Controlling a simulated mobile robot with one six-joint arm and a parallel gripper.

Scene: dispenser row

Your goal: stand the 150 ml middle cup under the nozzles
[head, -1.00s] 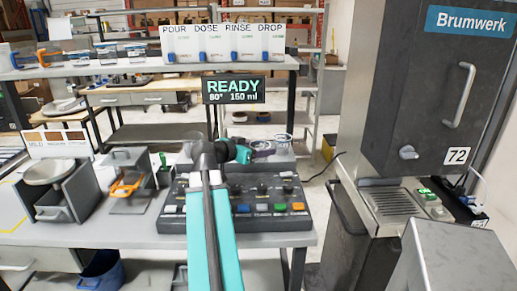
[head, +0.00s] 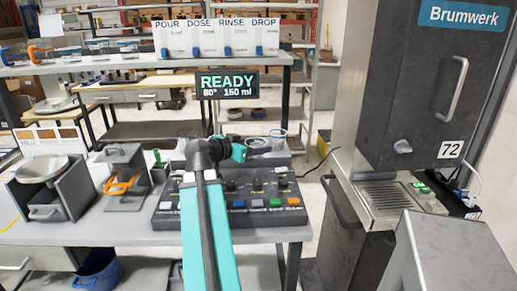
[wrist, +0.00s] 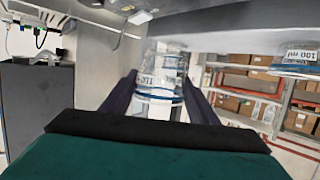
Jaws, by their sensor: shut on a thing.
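My gripper (head: 258,143) is stretched out above the back of the control console. In the wrist view its two dark fingers (wrist: 160,103) are shut on a clear cup (wrist: 158,96) with a blue band; its label is too blurred to read. Another clear cup with a blue band and a 100 ml label (wrist: 299,56) shows at the right edge of that view. In the head view a clear cup (head: 278,136) shows just right of the fingers; I cannot tell which one it is. The dark Brumwerk machine (head: 410,90) stands at the right, above a drip grate (head: 378,195). I cannot make out its nozzles.
The control console (head: 240,205) with coloured buttons lies below my arm. A display (head: 227,85) reads READY, 80°, 150 ml. A grey box (head: 450,250) fills the lower right. A floor gap lies between bench and machine.

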